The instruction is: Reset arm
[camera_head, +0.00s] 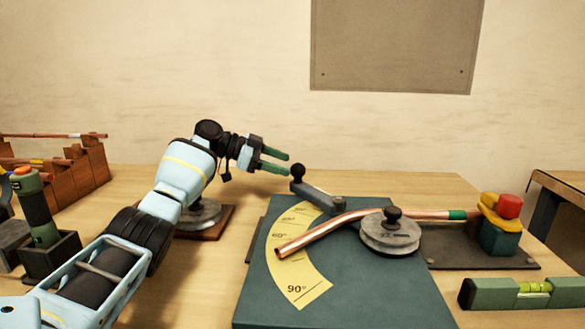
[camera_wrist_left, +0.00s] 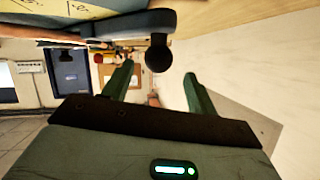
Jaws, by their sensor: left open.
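My left gripper (camera_head: 287,163) is open and empty, its green fingers pointing right, just left of the bender arm's black knob. The grey bender arm (camera_head: 322,198) lies on the dark teal bender base (camera_head: 375,300), its knob (camera_head: 297,171) at the far left end. In the left wrist view the knob (camera_wrist_left: 159,54) shows in the gap between the two fingertips (camera_wrist_left: 158,72), apparently apart from them. A bent copper pipe (camera_head: 330,227) passes by the grey round former (camera_head: 391,238) and over the yellow angle scale (camera_head: 290,278). My right gripper is not in view.
A clamp with a red knob (camera_head: 509,205) stands at the pipe's right end. A green spirit level (camera_head: 520,295) lies at front right. A wooden rack (camera_head: 90,170) with copper pipes and a holder with a dark green tool (camera_head: 38,215) are at left.

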